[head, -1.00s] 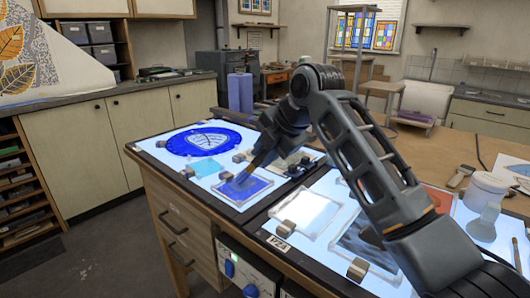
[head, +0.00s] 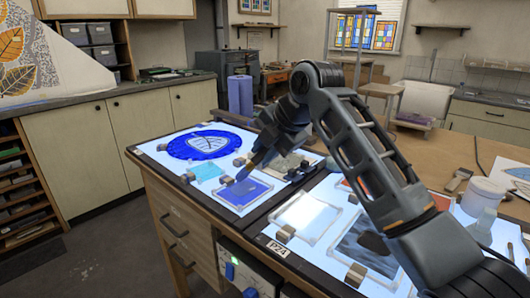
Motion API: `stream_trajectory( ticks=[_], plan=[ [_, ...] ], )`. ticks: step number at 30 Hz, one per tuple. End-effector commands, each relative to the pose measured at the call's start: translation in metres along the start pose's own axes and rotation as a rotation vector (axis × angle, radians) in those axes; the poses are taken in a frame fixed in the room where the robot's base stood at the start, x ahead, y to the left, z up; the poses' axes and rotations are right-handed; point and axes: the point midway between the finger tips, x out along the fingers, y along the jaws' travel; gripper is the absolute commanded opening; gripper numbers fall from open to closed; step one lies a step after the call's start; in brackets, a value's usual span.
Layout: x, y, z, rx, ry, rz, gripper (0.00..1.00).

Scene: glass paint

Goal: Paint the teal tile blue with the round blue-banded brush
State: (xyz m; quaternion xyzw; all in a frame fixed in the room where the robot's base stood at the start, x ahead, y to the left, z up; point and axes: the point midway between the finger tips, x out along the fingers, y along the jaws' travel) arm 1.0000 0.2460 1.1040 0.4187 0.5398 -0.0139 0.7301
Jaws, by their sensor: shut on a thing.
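The teal tile (head: 207,172) lies flat on the lit table, left of my gripper. It looks pale teal. A deep blue tile (head: 242,192) in a clear frame lies in front and to its right. My gripper (head: 251,166) points down and left, above the far edge of the blue tile. It is shut on a thin thing, seemingly the brush. The brush's shape and band are too small and dark to make out. I cannot tell whether its tip touches any surface.
A round blue leaf panel (head: 204,143) lies behind the teal tile. Small metal blocks (head: 226,181) stand around the tiles. A clear tile (head: 305,215) and a grey streaked tile (head: 368,245) lie right. A white jar (head: 483,194) stands far right.

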Motion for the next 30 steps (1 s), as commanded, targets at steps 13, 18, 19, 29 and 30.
stream_trajectory(
  ticks=[13,18,19,29,30],
  plan=[
    [-0.004,0.003,0.001,0.000,-0.001,0.001,0.00],
    [-0.016,0.012,0.002,-0.001,-0.001,0.001,0.00],
    [-0.018,0.013,0.002,-0.001,-0.001,0.001,0.00],
    [-0.034,0.025,0.003,-0.001,-0.001,0.000,0.00],
    [-0.034,0.025,0.003,-0.001,0.000,0.000,0.00]
  ],
)
